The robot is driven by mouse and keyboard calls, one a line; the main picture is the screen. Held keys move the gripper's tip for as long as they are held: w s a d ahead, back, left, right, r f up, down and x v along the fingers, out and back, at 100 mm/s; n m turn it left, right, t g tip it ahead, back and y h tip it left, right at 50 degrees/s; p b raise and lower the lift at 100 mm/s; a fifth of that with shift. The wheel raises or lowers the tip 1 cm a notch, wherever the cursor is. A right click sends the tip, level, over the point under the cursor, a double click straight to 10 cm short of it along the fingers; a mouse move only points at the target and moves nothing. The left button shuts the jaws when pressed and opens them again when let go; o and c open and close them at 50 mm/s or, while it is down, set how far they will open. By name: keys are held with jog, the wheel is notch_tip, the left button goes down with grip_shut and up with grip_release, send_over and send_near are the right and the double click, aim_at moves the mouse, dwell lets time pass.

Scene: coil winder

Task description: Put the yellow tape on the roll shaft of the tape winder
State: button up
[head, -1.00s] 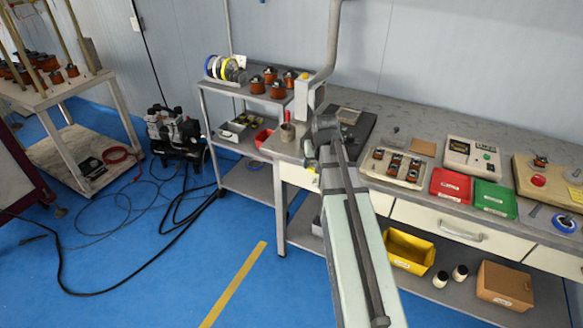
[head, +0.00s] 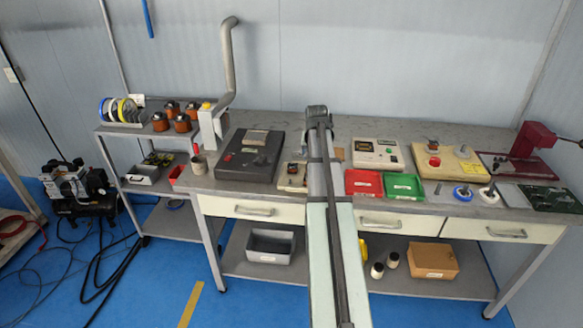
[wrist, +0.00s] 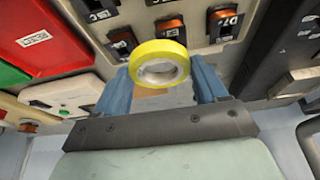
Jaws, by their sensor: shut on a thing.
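The yellow tape (wrist: 160,53) is a ring with a pale core; in the wrist view it sits between the two blue fingers of my gripper (wrist: 162,78), which is shut on it. My gripper and the held tape are hidden behind my own arm in the head view. In the head view, a cream machine with a red button (head: 447,162) stands right of centre on the bench. Two upright spindles with white discs stand before it, one with a blue ring (head: 464,192), one bare (head: 488,194). I cannot tell for sure which is the winder's roll shaft.
A rack of tape rolls (head: 121,112) and several copper coils stand at the left. A red tray (head: 364,183), a green tray (head: 402,186) and a control box (head: 377,153) lie right of my arm. A dark red fixture (head: 533,140) stands at the far right. A coil tray (wrist: 190,28) is close beyond the held tape.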

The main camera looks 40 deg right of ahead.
jog(key=s+d+r+m, duration=0.1)
jog(key=s+d+m, duration=0.1)
jog(key=d, duration=0.8)
jog(key=s+d+r+m+g, duration=0.1)
jog(key=s+d, duration=0.3)
jog(key=d, duration=0.5)
jog(key=s+d+r+m+g+h, duration=0.1)
jog(key=s+d+m, duration=0.2)
jog(key=d, duration=0.7)
jog(key=shift+d+r+m, duration=0.2)
jog(key=shift+d+m, duration=0.1)
jog(key=shift+m, duration=0.2)
jog(key=s+d+r+m+g, duration=0.1)
jog(key=s+d+m, duration=0.1)
jog(key=s+d, duration=0.4)
jog(key=s+d+r+m, duration=0.1)
jog(key=s+d, duration=0.2)
jog(key=d, duration=0.5)
jog(key=m+g, duration=0.2)
jog(key=m, duration=0.2)
send_over(460, 151)
jog(key=shift+s+f, duration=0.1)
jog(key=shift+f, duration=1.55)
jog(key=shift+f, duration=1.8)
jog(key=o, duration=1.1)
